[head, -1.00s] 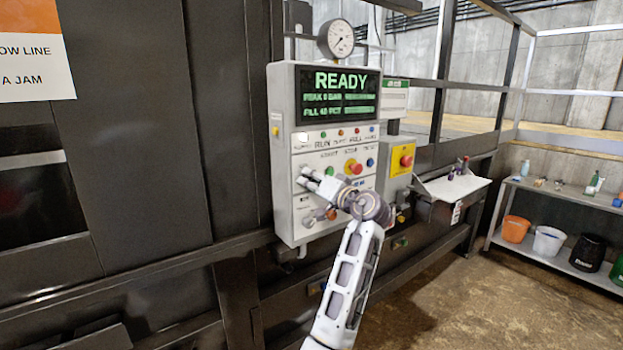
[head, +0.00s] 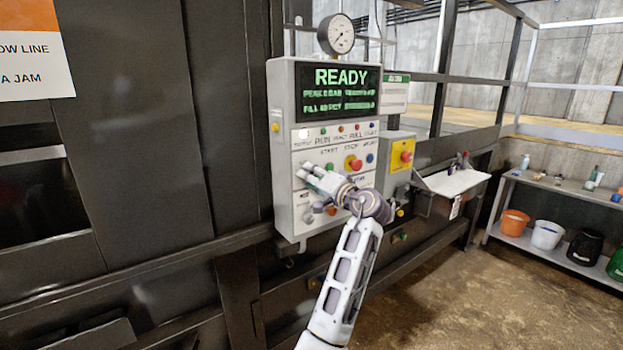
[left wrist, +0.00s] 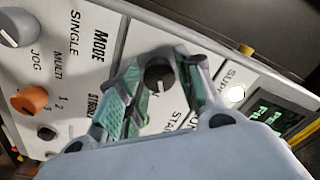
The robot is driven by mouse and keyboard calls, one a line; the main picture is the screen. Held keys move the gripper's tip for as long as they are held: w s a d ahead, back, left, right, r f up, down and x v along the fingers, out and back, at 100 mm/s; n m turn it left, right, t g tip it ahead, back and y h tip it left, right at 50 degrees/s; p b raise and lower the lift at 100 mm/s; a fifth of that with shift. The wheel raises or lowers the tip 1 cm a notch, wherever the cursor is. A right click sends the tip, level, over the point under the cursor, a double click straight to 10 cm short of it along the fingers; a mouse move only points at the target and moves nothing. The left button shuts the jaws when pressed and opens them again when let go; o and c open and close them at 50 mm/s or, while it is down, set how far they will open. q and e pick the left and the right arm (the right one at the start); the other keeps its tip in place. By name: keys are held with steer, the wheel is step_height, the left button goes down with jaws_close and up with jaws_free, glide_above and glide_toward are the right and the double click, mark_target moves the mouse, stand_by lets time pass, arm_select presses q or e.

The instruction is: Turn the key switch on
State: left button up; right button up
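The light grey control panel (head: 284,185) stands upright with a lit green READY display (head: 340,93). My left gripper (head: 309,174) is in front of its left middle part. In the left wrist view the fingers of my left gripper (left wrist: 158,72) are spread on either side of a round black switch knob (left wrist: 158,75). Its label is mostly covered, so I cannot tell for sure that it is the key switch. Firm contact with the knob cannot be seen. In the head view this knob is hidden by my gripper. My right gripper is not in view.
A grey mode knob (left wrist: 20,27) and an orange knob (left wrist: 30,100) sit on the panel near my gripper. A red stop button (head: 354,163) is to its right.

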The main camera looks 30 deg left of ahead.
arm_select(q)
steer(key=shift+o, duration=0.9)
steer(key=shift+f, duration=0.1)
steer(key=shift+d, duration=0.1)
steer(key=v, duration=0.7)
steer(key=shift+d, duration=0.15)
steer(key=shift+s, duration=0.1)
